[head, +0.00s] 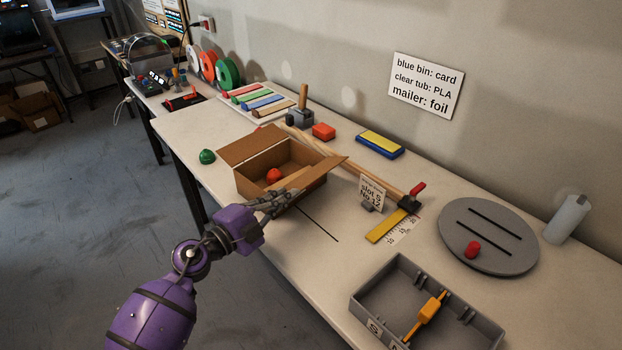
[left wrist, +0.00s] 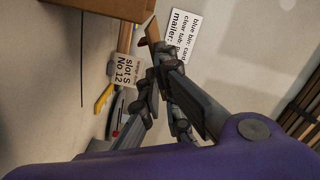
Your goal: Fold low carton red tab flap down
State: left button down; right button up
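The low brown carton (head: 252,184) stands open on the workbench, with a red round object (head: 274,175) inside. Its back-left flap (head: 250,145) stands raised. Its right flap (head: 321,171) slants up and outward. My left gripper (head: 288,194) is at the carton's front right, just below the right flap; contact cannot be told. In the left wrist view its fingers (left wrist: 157,72) lie close together with nothing visible between them. A brown piece (left wrist: 151,29) shows beyond the tips. The carton's wall (left wrist: 105,5) is at the top. My right gripper is out of view.
A grey tray (head: 360,296) and grey disc (head: 460,222) are farther right. A green object (head: 207,156) sits left. Bench front between carton and tray is clear.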

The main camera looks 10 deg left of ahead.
pick_arm(q)
jog(key=shift+w+a+r+n+p, duration=0.1)
jog(key=shift+a+r+n+p, duration=0.25)
jog(key=shift+n+p, duration=0.6)
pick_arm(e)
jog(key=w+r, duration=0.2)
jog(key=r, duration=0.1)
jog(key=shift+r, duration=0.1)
pick_arm(q)
jog(key=shift+d, duration=0.1)
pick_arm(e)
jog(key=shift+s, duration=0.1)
pick_arm(q)
jog(key=c, duration=2.3)
grip_release()
jog(key=shift+o, duration=0.2)
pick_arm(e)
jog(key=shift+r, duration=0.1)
